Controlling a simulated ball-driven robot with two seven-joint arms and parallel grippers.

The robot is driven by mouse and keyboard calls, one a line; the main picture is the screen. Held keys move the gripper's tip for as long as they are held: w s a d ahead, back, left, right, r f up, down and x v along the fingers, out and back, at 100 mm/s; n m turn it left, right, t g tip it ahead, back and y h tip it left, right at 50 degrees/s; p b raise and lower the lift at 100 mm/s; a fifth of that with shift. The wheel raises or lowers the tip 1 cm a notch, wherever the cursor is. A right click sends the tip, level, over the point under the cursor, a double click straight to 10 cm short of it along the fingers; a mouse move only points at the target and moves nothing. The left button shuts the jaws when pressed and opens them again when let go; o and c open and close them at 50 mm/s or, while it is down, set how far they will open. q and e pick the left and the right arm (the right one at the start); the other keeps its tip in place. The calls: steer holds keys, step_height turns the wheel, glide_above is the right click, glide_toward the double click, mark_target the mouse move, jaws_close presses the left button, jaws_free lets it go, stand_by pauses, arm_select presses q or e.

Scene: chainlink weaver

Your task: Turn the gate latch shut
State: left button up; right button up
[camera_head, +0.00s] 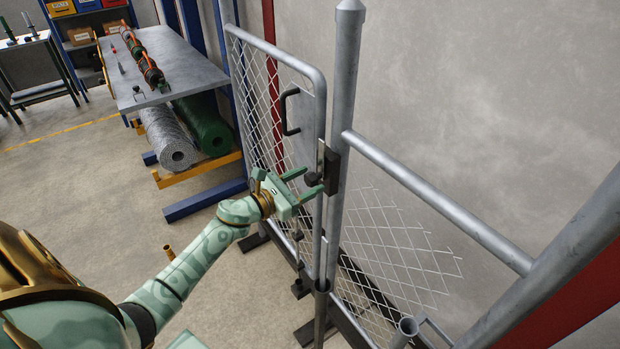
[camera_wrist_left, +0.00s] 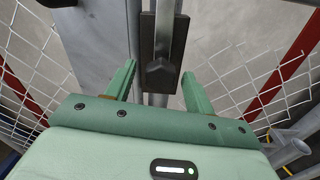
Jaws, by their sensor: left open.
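The gate (camera_head: 319,120) is a grey tube frame with chain-link mesh. It stands close beside a thick upright post (camera_head: 346,70). The gate latch (camera_head: 331,170) is a dark plate with a pale bar and a dark knob, at the gap between gate and post. In the left wrist view the latch (camera_wrist_left: 160,75) has its bar upright, with the knob low on it. My left gripper (camera_head: 311,181) is open. Its fingers lie left and right of the knob in the wrist view, with space on both sides. Contact cannot be seen. My right gripper does not show.
A black pull handle (camera_head: 286,112) sits on the gate. A horizontal rail (camera_head: 440,205) runs right from the post above loose mesh (camera_head: 400,250). A grey workbench (camera_head: 185,62) with rolls of mesh below stands at the back left.

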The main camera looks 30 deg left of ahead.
arm_select(q)
steer(key=shift+x, duration=0.8)
jaws_close()
